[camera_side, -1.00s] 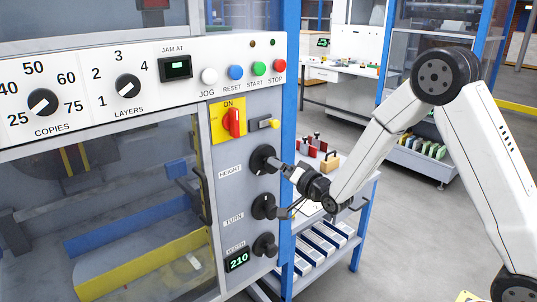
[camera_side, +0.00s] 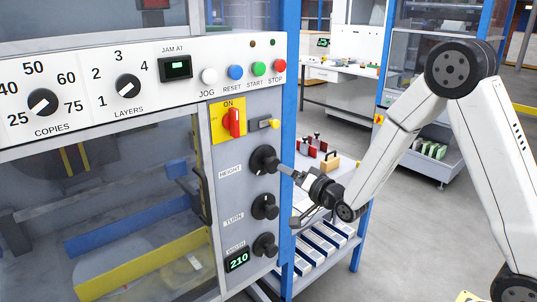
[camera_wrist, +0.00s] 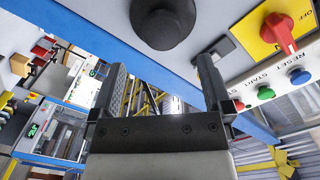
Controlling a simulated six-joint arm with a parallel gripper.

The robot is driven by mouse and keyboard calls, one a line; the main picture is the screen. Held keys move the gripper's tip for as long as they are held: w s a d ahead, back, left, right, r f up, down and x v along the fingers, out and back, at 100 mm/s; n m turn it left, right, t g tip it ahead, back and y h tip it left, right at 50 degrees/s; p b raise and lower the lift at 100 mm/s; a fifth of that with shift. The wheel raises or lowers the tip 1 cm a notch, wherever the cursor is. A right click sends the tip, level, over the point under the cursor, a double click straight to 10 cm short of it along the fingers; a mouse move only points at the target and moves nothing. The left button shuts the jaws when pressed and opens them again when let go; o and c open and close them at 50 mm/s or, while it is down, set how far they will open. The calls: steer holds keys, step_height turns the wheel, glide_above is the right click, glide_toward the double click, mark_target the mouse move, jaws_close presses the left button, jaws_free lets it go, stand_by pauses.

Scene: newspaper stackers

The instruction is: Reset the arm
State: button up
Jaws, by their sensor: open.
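A large black knob (camera_wrist: 162,22) fills the top of the wrist view.
The red switch (camera_side: 234,122) on its yellow plate and the row of buttons (camera_side: 235,72) are on the panel above. A blue-framed cart (camera_side: 362,222) with trays stands behind my gripper. Grey floor (camera_side: 420,250) is open to the right.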

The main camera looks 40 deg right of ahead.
steer(key=s+a+f+n+g, duration=0.1)
steer(key=s+f+n+g, duration=0.25)
steer(key=s+g, duration=0.6)
steer(key=s+a+f+n+g, duration=0.25)
steer(key=s+n+g, duration=0.3)
steer(key=s, duration=0.65)
steer(key=t, duration=1.5)
glide_toward(275, 167)
steer(key=shift+w+a+f, duration=0.1)
steer(key=shift+w+f, duration=0.05)
steer(key=shift+w, duration=1.55)
steer(key=shift+w, duration=0.1)
steer(key=shift+w, duration=3.75)
